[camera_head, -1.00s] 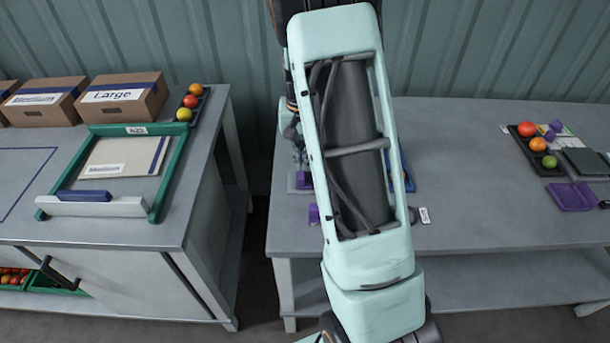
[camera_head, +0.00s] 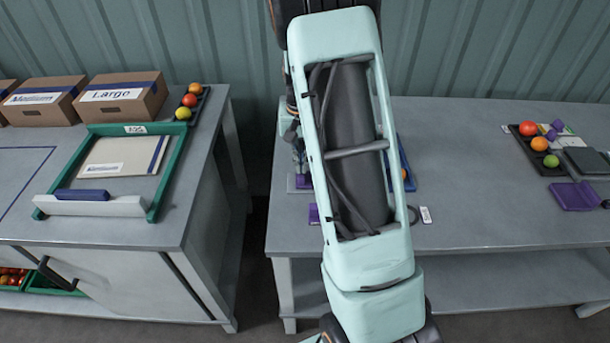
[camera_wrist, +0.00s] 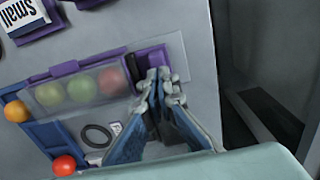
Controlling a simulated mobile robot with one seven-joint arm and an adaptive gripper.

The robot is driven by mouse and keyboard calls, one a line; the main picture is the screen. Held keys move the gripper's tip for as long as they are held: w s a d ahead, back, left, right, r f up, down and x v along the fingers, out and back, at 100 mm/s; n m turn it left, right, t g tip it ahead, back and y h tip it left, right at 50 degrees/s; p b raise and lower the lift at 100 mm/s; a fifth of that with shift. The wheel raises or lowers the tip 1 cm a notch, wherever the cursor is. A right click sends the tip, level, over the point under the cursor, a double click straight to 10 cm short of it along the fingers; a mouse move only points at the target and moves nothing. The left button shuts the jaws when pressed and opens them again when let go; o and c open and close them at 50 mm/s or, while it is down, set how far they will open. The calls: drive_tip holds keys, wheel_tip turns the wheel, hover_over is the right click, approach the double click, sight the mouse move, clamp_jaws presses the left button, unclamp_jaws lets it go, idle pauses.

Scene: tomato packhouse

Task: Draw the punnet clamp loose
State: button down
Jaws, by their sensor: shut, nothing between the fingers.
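In the wrist view, a clear punnet (camera_wrist: 84,90) holding green and red tomatoes lies along a purple fixture (camera_wrist: 66,68). A purple block (camera_wrist: 152,57) stands at the punnet's right end, with a dark upright bar (camera_wrist: 132,68) between them. I take the block and bar to be the clamp. My gripper (camera_wrist: 163,76) is shut and empty, its fingertips right at the block; I cannot tell whether they touch it. In the head view, my arm hides most of this station; a purple part (camera_head: 303,181) shows at its left edge.
A blue tray (camera_wrist: 40,132) with an orange tomato (camera_wrist: 16,111) and a red one (camera_wrist: 65,165) lies beside the punnet, near a dark ring (camera_wrist: 96,136). The table's edge and a dark gap are at right. A green frame (camera_head: 171,170) stands on the left bench.

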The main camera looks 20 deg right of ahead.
drive_tip(key=shift+s+f, duration=0.1)
drive_tip(key=shift+f, duration=0.3)
idle(0.8)
drive_tip(key=shift+a, duration=0.4)
drive_tip(key=shift+w+a+f, duration=0.1)
drive_tip(key=shift+w+a, duration=0.2)
drive_tip(key=shift+a, duration=0.25)
idle(0.5)
wheel_tip(320, 180, up, 5)
drive_tip(key=p, duration=0.3)
drive_tip(key=shift+w, duration=0.15)
idle(0.6)
